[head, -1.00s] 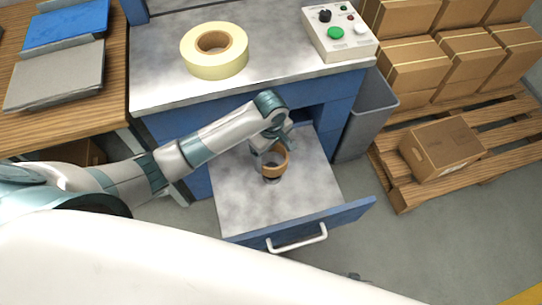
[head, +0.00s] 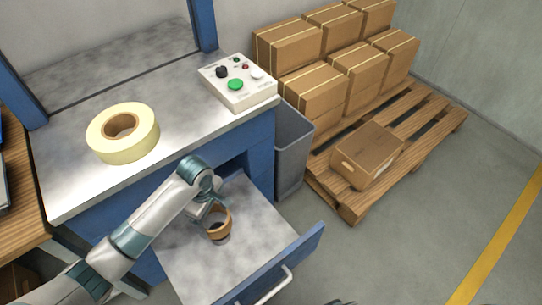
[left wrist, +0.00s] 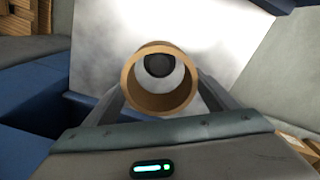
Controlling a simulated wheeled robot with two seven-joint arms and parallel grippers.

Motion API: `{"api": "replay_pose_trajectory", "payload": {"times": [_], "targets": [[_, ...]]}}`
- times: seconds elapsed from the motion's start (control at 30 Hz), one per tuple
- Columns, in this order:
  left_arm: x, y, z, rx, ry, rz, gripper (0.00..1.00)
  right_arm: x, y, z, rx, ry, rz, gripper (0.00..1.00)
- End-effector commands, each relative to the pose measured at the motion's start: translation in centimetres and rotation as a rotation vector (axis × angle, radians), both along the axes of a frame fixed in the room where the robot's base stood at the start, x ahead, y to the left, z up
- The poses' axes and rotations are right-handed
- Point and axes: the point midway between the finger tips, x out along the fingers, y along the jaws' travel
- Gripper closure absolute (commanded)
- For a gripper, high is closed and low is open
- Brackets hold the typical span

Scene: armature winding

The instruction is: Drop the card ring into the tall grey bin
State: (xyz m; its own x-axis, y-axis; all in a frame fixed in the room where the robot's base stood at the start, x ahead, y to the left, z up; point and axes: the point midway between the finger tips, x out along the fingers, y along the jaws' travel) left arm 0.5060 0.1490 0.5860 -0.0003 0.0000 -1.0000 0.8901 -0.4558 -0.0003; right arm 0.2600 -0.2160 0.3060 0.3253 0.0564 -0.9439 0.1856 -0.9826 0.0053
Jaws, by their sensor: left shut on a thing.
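The card ring (head: 219,222) is a short brown cardboard tube. My left gripper (head: 213,213) is shut on it, over the open drawer of the blue bench. In the left wrist view the ring (left wrist: 131,88) sits between the two fingers of my left gripper (left wrist: 160,92), with its open end facing the camera. A white and dark round shape shows through its hole. The tall grey bin (head: 290,150) stands on the floor beside the bench, to the right of the drawer. Its inside is only partly visible.
The pulled-out drawer (head: 262,228) has a grey inside and a white handle. A cream tape roll (head: 140,145) and a control box (head: 238,82) with buttons sit on the bench top. A wooden pallet (head: 432,112) with cardboard boxes stands right of the bin.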

Motion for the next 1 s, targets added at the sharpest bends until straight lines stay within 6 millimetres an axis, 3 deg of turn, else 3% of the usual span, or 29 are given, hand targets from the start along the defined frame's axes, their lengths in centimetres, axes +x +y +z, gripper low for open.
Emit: {"api": "replay_pose_trajectory", "payload": {"times": [0.63,0.77,1.0], "targets": [[-0.1,0.2,0.6,-0.002,-0.002,-0.026,0.44,0.1,0.9,0.2,0.011,-0.004,-0.003,1.0],[-0.4,0.6,2.5,-0.008,-0.008,-0.124,0.44,0.3,0.9,0.5,0.013,-0.02,-0.001,1.0],[-3.0,2.4,9.0,-0.017,-0.02,-0.516,0.44,0.9,1.2,0.7,0.021,-0.069,0.008,1.0]]}}
